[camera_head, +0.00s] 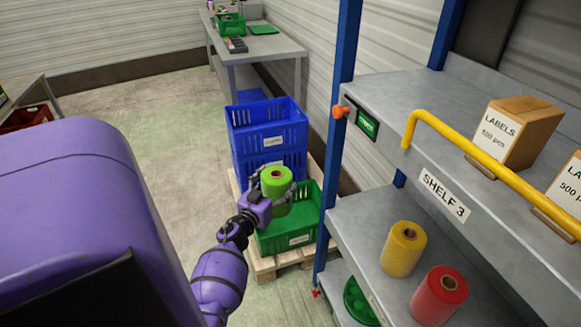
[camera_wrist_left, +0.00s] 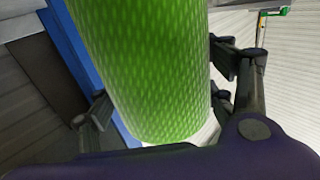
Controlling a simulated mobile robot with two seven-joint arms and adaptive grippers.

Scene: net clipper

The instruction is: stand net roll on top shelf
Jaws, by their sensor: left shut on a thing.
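A green net roll (camera_head: 276,181) is held upright in my left gripper (camera_head: 268,190), above the green crate. The left wrist view shows the roll (camera_wrist_left: 150,70) close up, with the gripper's fingers (camera_wrist_left: 165,105) on either side of it. The gripper is shut on the roll. The top shelf (camera_head: 430,105) of the rack is at the right, with a yellow rail (camera_head: 480,165) along part of its front edge. The roll is apart from the shelf, to its left. My right gripper is not in view.
Label boxes (camera_head: 517,130) stand on the top shelf, with bare space left of them. A yellow roll (camera_head: 403,250) and a red roll (camera_head: 438,296) stand on the shelf below. A blue rack post (camera_head: 339,120) stands between the roll and the shelf. Blue crates (camera_head: 267,128) and a green crate (camera_head: 290,235) sit on a pallet.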

